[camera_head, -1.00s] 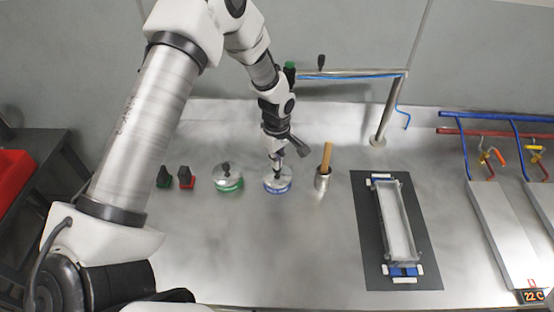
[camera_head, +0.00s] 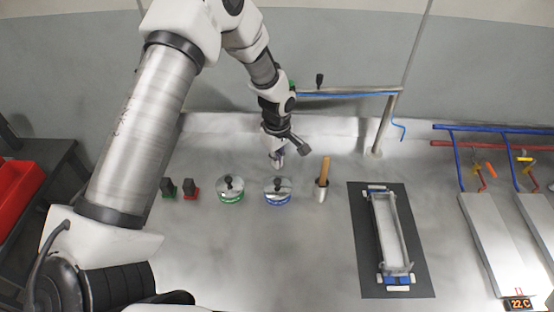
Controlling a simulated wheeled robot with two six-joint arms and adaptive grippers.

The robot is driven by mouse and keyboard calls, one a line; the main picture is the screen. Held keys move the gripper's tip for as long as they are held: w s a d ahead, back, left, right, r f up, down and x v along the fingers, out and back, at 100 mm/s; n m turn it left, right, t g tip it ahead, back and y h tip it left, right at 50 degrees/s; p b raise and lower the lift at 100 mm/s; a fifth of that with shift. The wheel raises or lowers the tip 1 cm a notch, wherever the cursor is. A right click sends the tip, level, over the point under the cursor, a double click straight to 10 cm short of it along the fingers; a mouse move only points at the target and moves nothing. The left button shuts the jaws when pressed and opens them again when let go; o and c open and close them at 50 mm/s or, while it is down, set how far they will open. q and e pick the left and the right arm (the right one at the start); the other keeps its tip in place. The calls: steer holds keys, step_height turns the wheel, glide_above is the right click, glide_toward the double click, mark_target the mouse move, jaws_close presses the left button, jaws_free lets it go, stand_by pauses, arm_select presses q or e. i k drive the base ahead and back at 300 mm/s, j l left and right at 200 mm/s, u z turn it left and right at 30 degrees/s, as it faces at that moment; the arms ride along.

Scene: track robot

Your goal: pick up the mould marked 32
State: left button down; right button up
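A long open metal mould (camera_head: 390,232) with blue and white end pieces lies on a dark mat (camera_head: 372,283) at the right of the bench. I cannot read a 32 on it. My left gripper (camera_head: 277,163) is far to its left, just behind and above a round metal lidded pot with a blue band (camera_head: 277,199). It looks empty, but its fingers are too small to show whether they are open. My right gripper is not in view.
Panels with pipes (camera_head: 500,235) and a 22 C display lie right. The front middle bench is clear.

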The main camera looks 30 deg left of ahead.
mark_target(394, 261)
steer(key=k+l, duration=0.8)
steer(key=k, duration=0.05)
